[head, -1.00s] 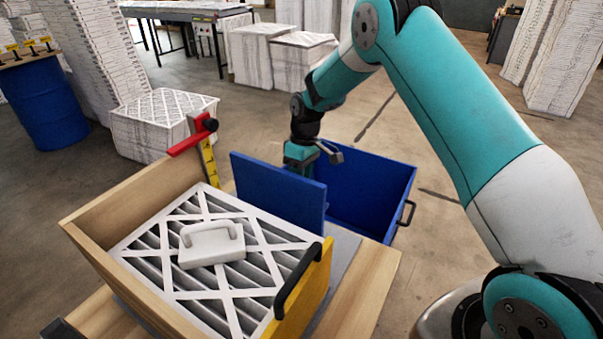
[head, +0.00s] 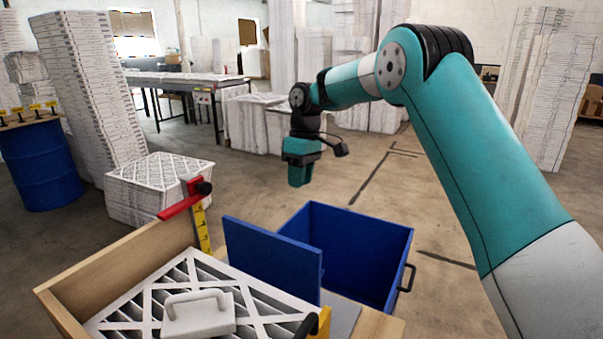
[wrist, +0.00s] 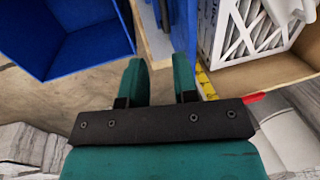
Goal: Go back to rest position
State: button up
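My gripper (head: 300,172) hangs in the air, pointing down, above and behind the blue bin (head: 375,232) in the head view. In the wrist view my gripper (wrist: 159,72) has its two green fingers apart with nothing between them; bare floor shows through the gap. The wooden box (head: 120,262) with the pleated filters (head: 262,318) stands in front and to the left of the gripper. A white handled block (head: 197,316) lies on top of the filters.
A blue panel (head: 270,262) stands upright between the box and the bin. A red clamp (head: 180,207) on a yellow scale stands at the box's back corner. A filter stack (head: 155,190) and a blue barrel (head: 42,165) are at left. The floor behind the bin is clear.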

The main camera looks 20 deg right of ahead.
jog(key=shift+d+r, duration=0.15)
jog(key=shift+r, duration=0.45)
jog(key=s+a+r+y, duration=0.1)
jog(key=s+a+r, duration=0.2)
jog(key=s+a, duration=0.35)
jog(key=s+a+r, duration=0.3)
jog(key=s, duration=0.6)
jog(key=s+a+f, duration=0.1)
jog(key=s, duration=0.9)
jog(key=s+a+f+t+y, duration=0.1)
jog(key=s+a, duration=0.1)
jog(key=s, duration=0.9)
jog(key=shift+a+f, duration=0.25)
jog(key=shift+a, duration=0.05)
